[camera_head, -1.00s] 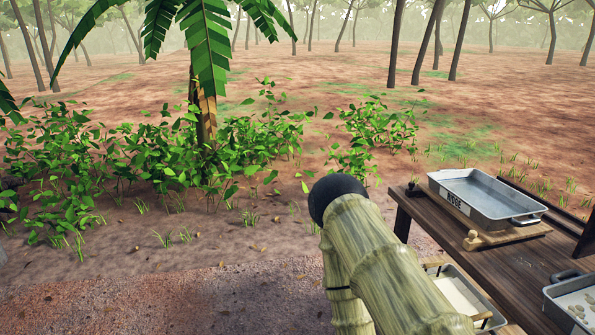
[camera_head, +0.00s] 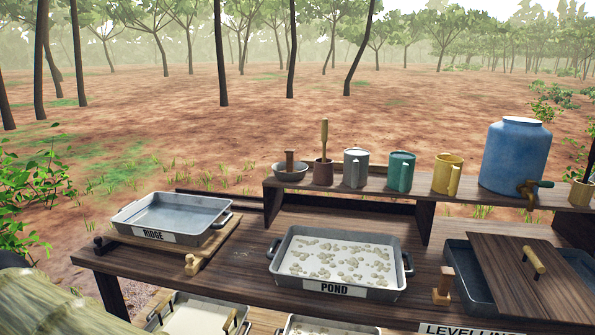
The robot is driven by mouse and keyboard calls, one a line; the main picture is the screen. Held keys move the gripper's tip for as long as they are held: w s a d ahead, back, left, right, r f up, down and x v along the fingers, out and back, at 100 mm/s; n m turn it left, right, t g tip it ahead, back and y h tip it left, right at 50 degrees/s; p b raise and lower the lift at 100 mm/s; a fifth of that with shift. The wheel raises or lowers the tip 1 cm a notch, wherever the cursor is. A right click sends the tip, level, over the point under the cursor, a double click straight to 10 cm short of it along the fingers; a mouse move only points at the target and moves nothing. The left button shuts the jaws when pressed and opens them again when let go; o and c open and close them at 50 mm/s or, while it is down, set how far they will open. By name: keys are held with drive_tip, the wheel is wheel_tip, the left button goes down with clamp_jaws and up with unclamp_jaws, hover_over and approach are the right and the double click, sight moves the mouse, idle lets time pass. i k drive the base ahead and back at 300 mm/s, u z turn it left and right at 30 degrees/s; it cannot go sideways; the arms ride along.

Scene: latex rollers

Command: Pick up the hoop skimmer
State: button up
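I cannot make out a hoop skimmer in the head view. The tray labelled POND (camera_head: 338,292) stands at the middle of the bench, with white liquid and many pale clumps in it. A brown cup (camera_head: 323,172) on the raised shelf has a wooden handle standing up in it, and what that handle belongs to is hidden. At the right edge a pot (camera_head: 581,194) holds another upright stick, cut off by the frame. My gripper is not in view.
An empty tray labelled RIDGE (camera_head: 176,217) sits on a wooden board at left. The shelf (camera_head: 375,191) carries a bowl, mugs and a blue barrel (camera_head: 515,157) with a tap. A lidded tank (camera_head: 461,273) is at right. More trays (camera_head: 195,318) sit below the bench.

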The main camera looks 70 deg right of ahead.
sight(289, 151)
drive_tip(key=z, duration=1.7)
